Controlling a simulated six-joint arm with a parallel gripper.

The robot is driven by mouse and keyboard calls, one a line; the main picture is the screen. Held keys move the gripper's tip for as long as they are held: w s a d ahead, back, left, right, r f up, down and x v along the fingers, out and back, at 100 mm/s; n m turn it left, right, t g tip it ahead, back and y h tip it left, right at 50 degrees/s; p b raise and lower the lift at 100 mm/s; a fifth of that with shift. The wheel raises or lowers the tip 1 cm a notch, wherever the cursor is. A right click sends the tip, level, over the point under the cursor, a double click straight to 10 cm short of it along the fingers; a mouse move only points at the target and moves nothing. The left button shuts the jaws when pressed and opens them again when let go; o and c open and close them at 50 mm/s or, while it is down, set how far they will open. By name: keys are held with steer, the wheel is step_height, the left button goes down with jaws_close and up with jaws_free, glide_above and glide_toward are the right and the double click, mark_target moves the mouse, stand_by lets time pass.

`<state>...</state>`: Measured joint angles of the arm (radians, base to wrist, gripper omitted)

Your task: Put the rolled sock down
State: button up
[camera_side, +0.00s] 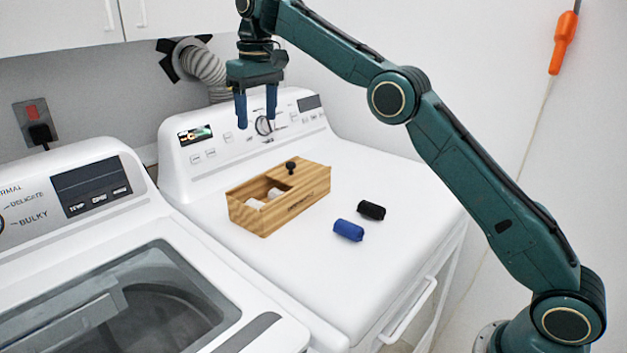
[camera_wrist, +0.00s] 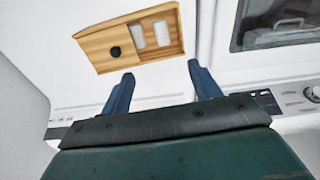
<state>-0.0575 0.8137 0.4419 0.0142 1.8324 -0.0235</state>
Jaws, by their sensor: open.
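My gripper (camera_side: 256,106) is open and empty, held in the air above the back part of the dryer, higher than the wooden box. Its two blue fingers also show spread apart in the wrist view (camera_wrist: 158,84). A blue rolled sock (camera_side: 349,230) lies on the white dryer top, to the right of the box. A black rolled sock (camera_side: 371,210) lies just behind it. The wooden box (camera_side: 262,218) has an open compartment with white rolls (camera_side: 255,204) inside; two white shapes also show in the wrist view (camera_wrist: 162,33). The blue and black socks are outside the wrist view.
The box has a partial wooden lid with a black knob (camera_side: 291,167). The dryer's control panel (camera_side: 240,135) rises behind the box. A washer (camera_side: 100,190) with a glass lid stands at the left. The dryer top (camera_side: 385,165) is clear toward the right.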

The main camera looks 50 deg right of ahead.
steer(key=s+d+r+t, duration=0.1)
steer(key=s+r, duration=0.2)
steer(key=s, duration=0.7)
steer(key=s+d+r+t, duration=0.2)
steer(key=s+r, duration=0.2)
steer(key=s, duration=0.6)
steer(key=s+f+t, duration=0.1)
steer(key=s+f, duration=0.6)
steer(key=s, duration=0.3)
steer(key=s+f+t, duration=0.1)
steer(key=s+f, duration=0.6)
steer(key=s, duration=0.3)
steer(key=shift+s+d+m, duration=0.2)
steer(key=shift+s+m, duration=0.1)
steer(key=shift+m, duration=0.1)
